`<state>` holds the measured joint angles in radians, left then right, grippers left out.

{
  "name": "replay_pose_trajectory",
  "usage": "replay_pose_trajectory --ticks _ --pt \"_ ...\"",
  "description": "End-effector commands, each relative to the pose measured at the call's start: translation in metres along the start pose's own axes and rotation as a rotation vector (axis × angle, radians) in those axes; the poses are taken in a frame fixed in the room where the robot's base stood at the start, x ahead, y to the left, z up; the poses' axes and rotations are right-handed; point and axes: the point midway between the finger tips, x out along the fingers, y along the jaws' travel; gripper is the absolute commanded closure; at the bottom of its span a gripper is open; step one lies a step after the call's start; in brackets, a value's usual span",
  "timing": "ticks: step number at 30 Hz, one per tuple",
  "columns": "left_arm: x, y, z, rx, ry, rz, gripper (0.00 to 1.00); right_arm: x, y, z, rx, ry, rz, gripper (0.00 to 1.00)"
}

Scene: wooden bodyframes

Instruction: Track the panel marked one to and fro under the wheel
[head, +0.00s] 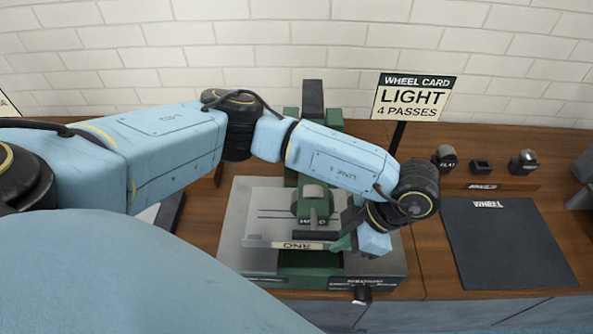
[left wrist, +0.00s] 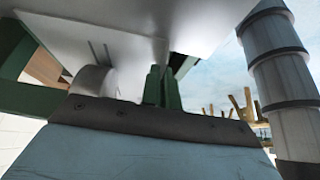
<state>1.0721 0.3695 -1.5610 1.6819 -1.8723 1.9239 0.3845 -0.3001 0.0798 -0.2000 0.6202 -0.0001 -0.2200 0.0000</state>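The panel marked one (head: 262,242) is a thin pale sheet with an upside-down "ONE" label on its front edge. It lies level over the grey bed of the green wheel machine, and its pale underside fills the top of the left wrist view (left wrist: 110,22). The wheel (head: 314,191) sits in its green head above the panel; whether it touches is hard to see. My left gripper (head: 345,238) reaches in from the right and is shut on the panel's front right edge. A rounded grey roller (left wrist: 95,80) shows beneath the panel. My right gripper is out of view.
A sign reading "LIGHT 4 PASSES" (head: 412,97) stands behind right. A rack (head: 490,184) with several small wheels and a dark mat marked "WHEEL" (head: 510,245) lie to the right. The machine's grey bed (head: 235,255) has a dark knob (head: 362,294) in front.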

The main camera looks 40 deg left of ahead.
Motion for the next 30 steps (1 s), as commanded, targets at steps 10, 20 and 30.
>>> replay_pose_trajectory --ticks 10,20,30 --pt "0.0009 -0.0001 -0.0014 0.000 0.001 0.000 1.00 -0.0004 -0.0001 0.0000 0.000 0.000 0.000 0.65" --pt "0.0007 -0.0001 -0.0012 0.000 0.000 0.000 0.72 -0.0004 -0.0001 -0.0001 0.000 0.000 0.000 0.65" --pt "0.0009 -0.0003 -0.0010 0.001 0.000 -0.001 0.47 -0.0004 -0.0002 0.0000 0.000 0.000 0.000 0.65"
